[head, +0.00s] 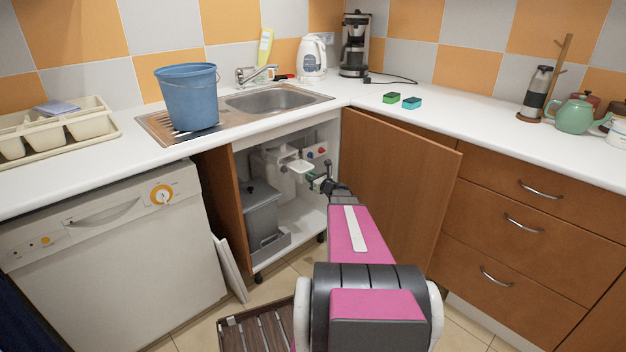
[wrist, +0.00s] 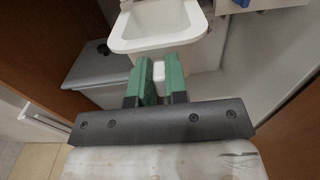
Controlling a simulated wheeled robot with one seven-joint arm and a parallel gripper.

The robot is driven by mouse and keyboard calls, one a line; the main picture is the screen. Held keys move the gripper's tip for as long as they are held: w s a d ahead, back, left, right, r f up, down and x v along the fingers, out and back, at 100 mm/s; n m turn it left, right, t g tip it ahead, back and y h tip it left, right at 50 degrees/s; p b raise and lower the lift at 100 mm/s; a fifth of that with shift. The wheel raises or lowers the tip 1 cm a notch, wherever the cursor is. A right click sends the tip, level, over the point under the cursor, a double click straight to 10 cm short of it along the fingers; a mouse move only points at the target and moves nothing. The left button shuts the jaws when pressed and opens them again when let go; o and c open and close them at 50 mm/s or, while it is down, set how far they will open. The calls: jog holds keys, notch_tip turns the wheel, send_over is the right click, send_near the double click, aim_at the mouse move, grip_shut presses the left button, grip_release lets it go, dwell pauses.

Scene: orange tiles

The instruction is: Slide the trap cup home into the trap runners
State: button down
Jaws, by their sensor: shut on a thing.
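The trap cup (head: 300,168) is a small white open-topped tub inside the open cabinet under the sink. In the wrist view the trap cup (wrist: 125,45) shows its open rim, with a white tab (wrist: 158,72) on its near side. My gripper (head: 318,182) has green fingers, and in the wrist view my gripper (wrist: 159,82) is shut on that tab. The cup is held out in front of the white trap unit (head: 272,172). I cannot make out the runners clearly, nor whether the cup touches them.
The open cabinet door (head: 400,185) stands right of my arm. A grey bin (head: 260,215) is below left of the cup. A panel with red and blue knobs (head: 315,152) is behind right. A slatted crate (head: 255,335) lies on the floor.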

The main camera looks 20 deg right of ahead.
aim_at(295, 167)
jog(key=shift+x, duration=5.7)
jog(key=shift+f, duration=0.1)
jog(key=c, duration=1.1)
grip_release()
jog(key=shift+o, duration=0.2)
